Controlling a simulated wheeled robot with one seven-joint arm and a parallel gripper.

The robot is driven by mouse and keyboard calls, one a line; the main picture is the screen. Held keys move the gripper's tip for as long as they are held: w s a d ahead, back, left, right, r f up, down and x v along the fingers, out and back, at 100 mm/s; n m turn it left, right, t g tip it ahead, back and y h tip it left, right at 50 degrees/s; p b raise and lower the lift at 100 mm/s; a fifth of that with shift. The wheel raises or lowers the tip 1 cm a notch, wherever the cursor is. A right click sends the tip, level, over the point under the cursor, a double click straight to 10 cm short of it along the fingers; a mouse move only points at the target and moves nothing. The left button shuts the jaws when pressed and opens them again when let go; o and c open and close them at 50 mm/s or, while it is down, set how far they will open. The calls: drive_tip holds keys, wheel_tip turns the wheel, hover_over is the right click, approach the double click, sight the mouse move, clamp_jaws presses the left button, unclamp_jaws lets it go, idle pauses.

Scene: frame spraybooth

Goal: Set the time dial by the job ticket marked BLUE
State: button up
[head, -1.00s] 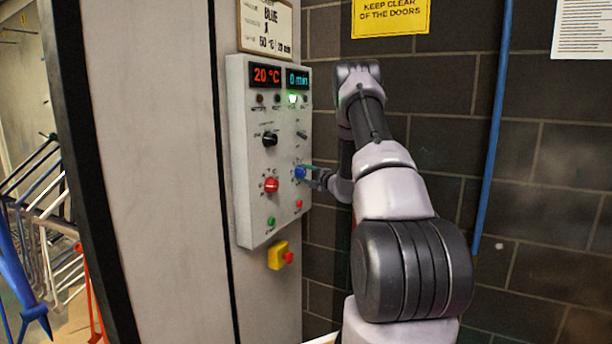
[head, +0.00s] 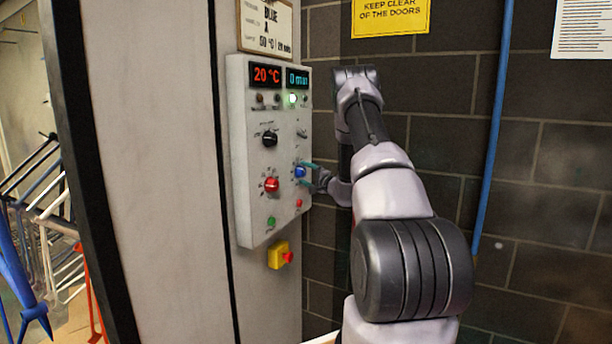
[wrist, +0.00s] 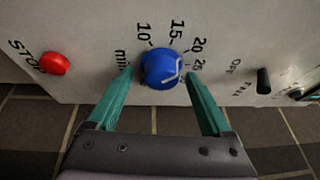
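The blue time dial (head: 299,172) sits at the lower right of the grey control panel (head: 250,215). In the wrist view the dial (wrist: 165,69) has marks 10, 15, 20 and 25 and a white line on its face; its setting is unclear. The time display (head: 297,79) reads 0 min. The job ticket (head: 266,28) above the panel says BLUE, with a temperature and time line too small to read surely. My gripper (wrist: 160,73) is open, its teal fingers on either side of the dial, with a gap at least on the right.
The temperature display (head: 266,75) reads 20 °C. A red temperature dial (head: 271,185), a black knob (head: 270,139) and a green button (head: 271,221) are nearby. The red STOP button (wrist: 54,63) lies left of my fingers in the wrist view, a black switch (wrist: 263,80) right.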

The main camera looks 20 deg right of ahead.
drive_tip(key=v, duration=1)
drive_tip(key=shift+s, duration=0.4)
drive_tip(key=shift+d, duration=0.15)
drive_tip(key=s+a+r+n+g+y, duration=0.5)
drive_tip(key=a+r, duration=0.3)
drive_tip(key=a, duration=0.4)
drive_tip(key=s+a+r+n+g+y, duration=0.3)
drive_tip(key=s+a+r+g, duration=0.35)
drive_tip(key=a, duration=0.55)
drive_tip(key=s+a+r+n+g+h, duration=0.1)
drive_tip(key=s+a+r+n+h, duration=0.15)
drive_tip(key=s, duration=0.75)
drive_tip(key=s+a+r+n+g+h, duration=0.1)
drive_tip(key=s+a+r+g+h, duration=0.2)
drive_tip(key=s, duration=0.8)
drive_tip(key=s+d+r+t+h, duration=0.1)
drive_tip(key=s+d+t+h, duration=0.3)
drive_tip(key=s+h, duration=0.1)
drive_tip(key=shift+s+d+r, duration=0.2)
drive_tip(key=shift+s+r, duration=0.15)
drive_tip(key=shift+s, duration=0.2)
